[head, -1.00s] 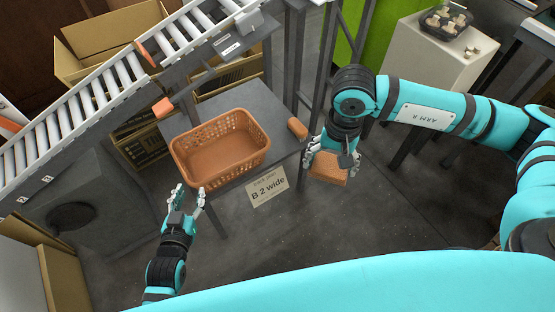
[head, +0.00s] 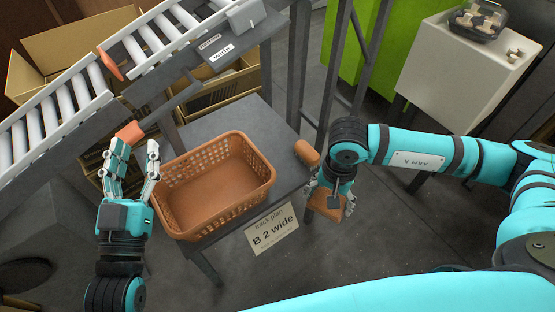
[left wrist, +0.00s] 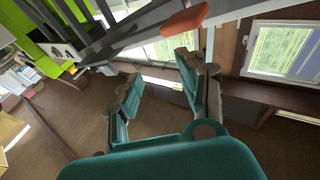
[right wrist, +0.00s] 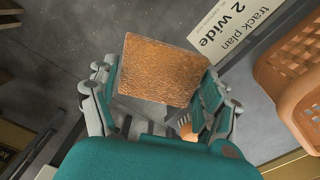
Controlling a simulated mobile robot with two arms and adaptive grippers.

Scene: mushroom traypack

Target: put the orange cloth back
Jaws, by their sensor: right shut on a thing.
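The orange cloth (head: 327,207) is a flat, roughly square, textured orange-brown piece. My right gripper (head: 330,196) is shut on it and holds it off the right side of the grey table, above the floor. It also fills the space between the fingers in the right wrist view (right wrist: 162,70). My left gripper (head: 134,160) is open and empty, left of the orange basket, with its fingertips near an orange knob on the conveyor frame. In the left wrist view its open fingers (left wrist: 160,85) have nothing between them.
An empty orange basket (head: 172,222) stands on the grey table (head: 228,118). A rounded orange piece (head: 307,153) is at the table's right edge. A roller conveyor (head: 60,125) runs behind. A white stand (head: 470,70) bears a mushroom tray.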

